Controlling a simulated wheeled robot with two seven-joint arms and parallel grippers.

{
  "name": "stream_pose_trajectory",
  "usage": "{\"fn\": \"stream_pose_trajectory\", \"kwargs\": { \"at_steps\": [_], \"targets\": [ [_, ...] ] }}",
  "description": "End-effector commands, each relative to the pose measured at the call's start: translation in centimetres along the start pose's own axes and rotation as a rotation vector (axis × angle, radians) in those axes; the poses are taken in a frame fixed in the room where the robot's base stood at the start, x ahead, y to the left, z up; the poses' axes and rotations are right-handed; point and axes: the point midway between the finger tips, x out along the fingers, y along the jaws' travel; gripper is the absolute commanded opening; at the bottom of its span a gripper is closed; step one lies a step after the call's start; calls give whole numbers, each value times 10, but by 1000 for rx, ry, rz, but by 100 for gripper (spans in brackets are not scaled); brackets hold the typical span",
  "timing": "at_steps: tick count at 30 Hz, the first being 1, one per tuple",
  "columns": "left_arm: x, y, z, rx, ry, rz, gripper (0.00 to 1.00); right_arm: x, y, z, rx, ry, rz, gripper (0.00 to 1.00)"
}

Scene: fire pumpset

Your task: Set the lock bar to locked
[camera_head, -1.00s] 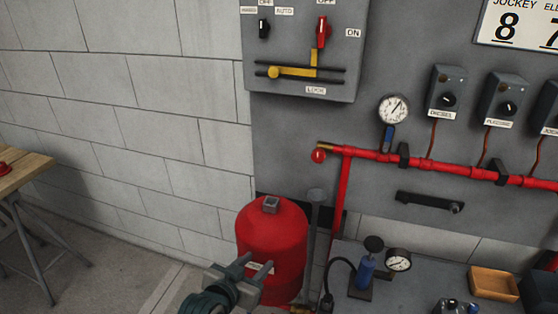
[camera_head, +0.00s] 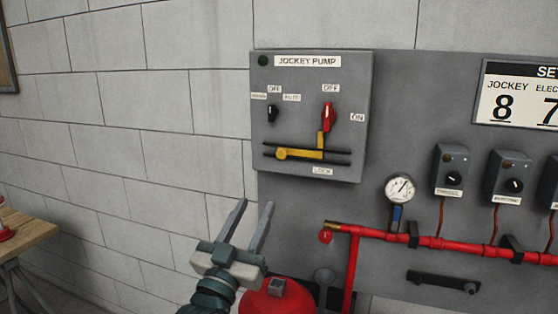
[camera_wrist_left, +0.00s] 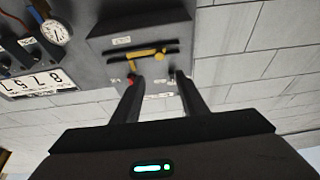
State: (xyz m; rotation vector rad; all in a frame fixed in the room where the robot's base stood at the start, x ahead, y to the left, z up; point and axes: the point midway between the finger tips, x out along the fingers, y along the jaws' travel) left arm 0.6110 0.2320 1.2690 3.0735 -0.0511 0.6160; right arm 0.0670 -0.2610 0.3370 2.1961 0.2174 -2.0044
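The yellow lock bar (camera_head: 300,154) sits on dark horizontal rails low on the grey jockey pump panel (camera_head: 348,80). Its round knob is at its left end, and an upright yellow arm rises at its right end to just under the red handle (camera_head: 329,117). The LOCK label (camera_head: 322,170) is below the rails. My left gripper (camera_head: 254,208) is open and empty, below and left of the bar, apart from the panel. The left wrist view shows the fingers (camera_wrist_left: 155,85) apart, with the yellow bar (camera_wrist_left: 147,55) beyond them, upside down. My right gripper is not in view.
A small black selector switch (camera_head: 271,113) is left of the red handle. A gauge (camera_head: 399,189) and a red pipe (camera_head: 440,243) are right of and below the panel. A red tank (camera_head: 277,300) stands beneath.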

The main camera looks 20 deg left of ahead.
Motion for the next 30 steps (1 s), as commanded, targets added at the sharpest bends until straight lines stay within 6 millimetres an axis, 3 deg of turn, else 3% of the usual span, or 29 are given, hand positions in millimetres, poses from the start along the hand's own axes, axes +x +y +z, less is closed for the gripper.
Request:
{"fn": "stream_pose_trajectory", "kwargs": {
  "at_steps": [8, 14, 30],
  "targets": [
    [4, 0, 0, 0, -2, 1, 39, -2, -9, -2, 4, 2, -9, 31],
    [21, 0, -1, -1, -3, 1, 39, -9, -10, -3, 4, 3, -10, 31],
    [114, 1, -3, -2, -3, 2, 39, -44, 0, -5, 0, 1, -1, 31]
  ]
}}
